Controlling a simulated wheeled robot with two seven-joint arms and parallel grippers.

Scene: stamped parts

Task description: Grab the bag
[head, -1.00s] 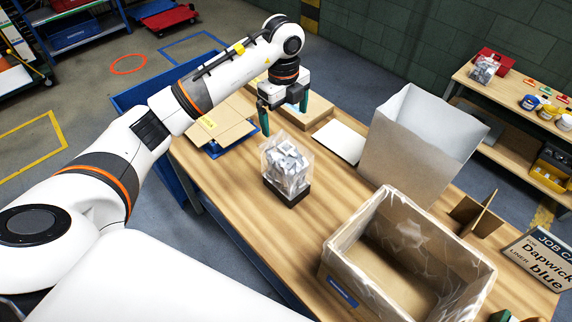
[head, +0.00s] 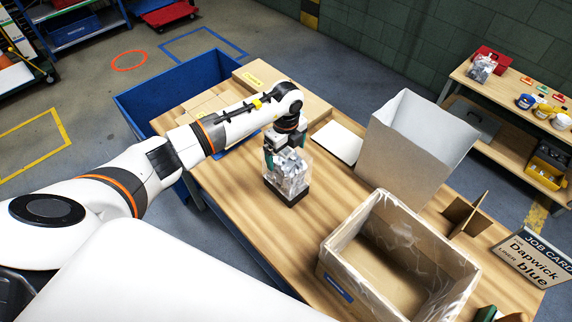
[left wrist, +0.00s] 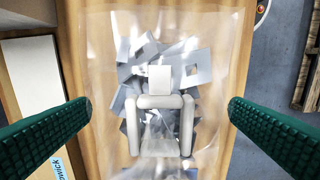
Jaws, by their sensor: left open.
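The clear bag (head: 288,174) of grey stamped metal parts stands on a black base on the wooden table in the head view. In the left wrist view the bag (left wrist: 160,75) fills the middle, with its parts and a pale frame-like shape seen through or on the film. My left gripper (head: 286,150) is above the bag, pointing down at its top. Its green fingers (left wrist: 160,112) are open, one on each side of the bag, with no clear contact seen. The fingertips are partly hidden in the head view. My right gripper is not in view.
A cardboard box with a clear liner (head: 335,270) stands at the front right of the bag. A tall white box (head: 405,150) stands behind it. A cardboard divider (head: 465,213) and a job card (head: 535,258) are at the right. A blue bin (head: 150,110) adjoins the table's left end.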

